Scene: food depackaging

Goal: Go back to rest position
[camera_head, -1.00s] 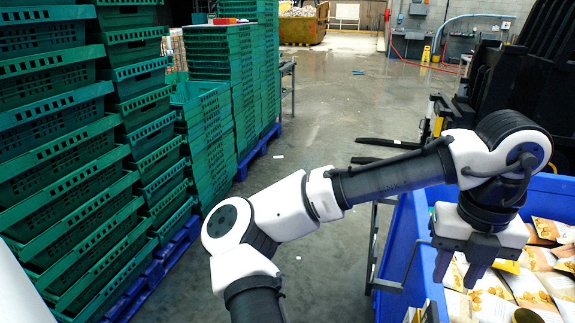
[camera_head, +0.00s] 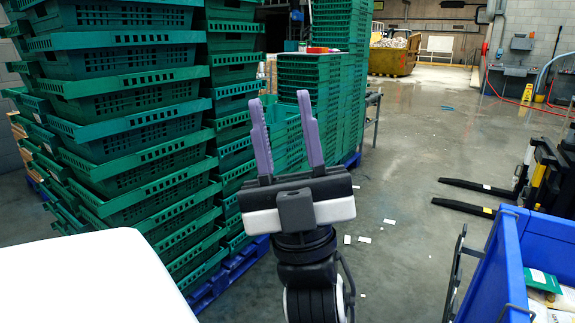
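My gripper (camera_head: 289,135) is raised in the middle of the head view, pointing up. Its two purple fingers stand apart with nothing between them. My wrist is below it, and the rest of my arm is out of view. The gripper appears in front of the stacked green crates (camera_head: 130,115), and no contact with them shows.
A blue bin (camera_head: 497,275) with food packets (camera_head: 543,282) stands at the lower right. Forklift tines (camera_head: 470,205) lie low at the right. A white surface (camera_head: 95,280) fills the lower left. Open wet floor lies between the crates and the bin.

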